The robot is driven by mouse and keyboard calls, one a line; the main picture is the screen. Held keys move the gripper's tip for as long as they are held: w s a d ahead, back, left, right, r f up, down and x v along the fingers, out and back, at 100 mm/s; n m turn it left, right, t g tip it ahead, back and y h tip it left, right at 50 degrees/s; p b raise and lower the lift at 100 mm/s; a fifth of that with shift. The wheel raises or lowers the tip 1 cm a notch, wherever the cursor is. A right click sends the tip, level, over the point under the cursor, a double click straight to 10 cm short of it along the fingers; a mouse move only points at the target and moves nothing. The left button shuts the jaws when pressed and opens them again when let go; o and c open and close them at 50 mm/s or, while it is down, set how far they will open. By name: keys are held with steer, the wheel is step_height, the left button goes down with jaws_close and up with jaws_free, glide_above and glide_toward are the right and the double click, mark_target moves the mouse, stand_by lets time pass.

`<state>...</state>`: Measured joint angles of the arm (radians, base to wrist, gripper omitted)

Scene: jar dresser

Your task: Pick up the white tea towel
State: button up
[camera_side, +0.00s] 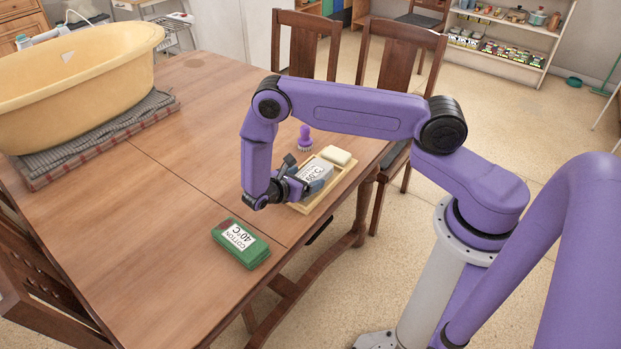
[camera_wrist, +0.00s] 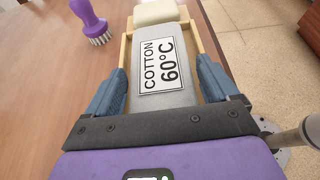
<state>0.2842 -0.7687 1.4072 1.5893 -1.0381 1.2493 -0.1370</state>
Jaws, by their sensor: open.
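I cannot clearly make out a white tea towel in either view. A grey block-shaped item (camera_side: 316,171) with a white label reading "COTTON 60°C" lies in a shallow wooden tray (camera_side: 341,180); it also shows in the wrist view (camera_wrist: 183,98). A pale cream item (camera_side: 336,155), perhaps soap or folded cloth, is at the tray's far end and at the top of the wrist view (camera_wrist: 156,12). My gripper (camera_wrist: 161,75) is open and empty, its blue fingers on either side of the grey item. Whether they touch it, I cannot tell.
A green block (camera_side: 241,244) labelled "COTTON 40°C" lies near the table's front edge. A purple brush (camera_side: 305,138) stands beside the tray. A large yellow tub (camera_side: 75,85) rests on folded grey cloth (camera_side: 95,135) at the left. The table's middle is clear.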

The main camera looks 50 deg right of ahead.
steer(key=shift+d+f, duration=0.25)
steer(key=shift+d, duration=0.45)
steer(key=c, duration=0.8)
steer(key=shift+o, duration=0.2)
steer(key=shift+r, duration=0.15)
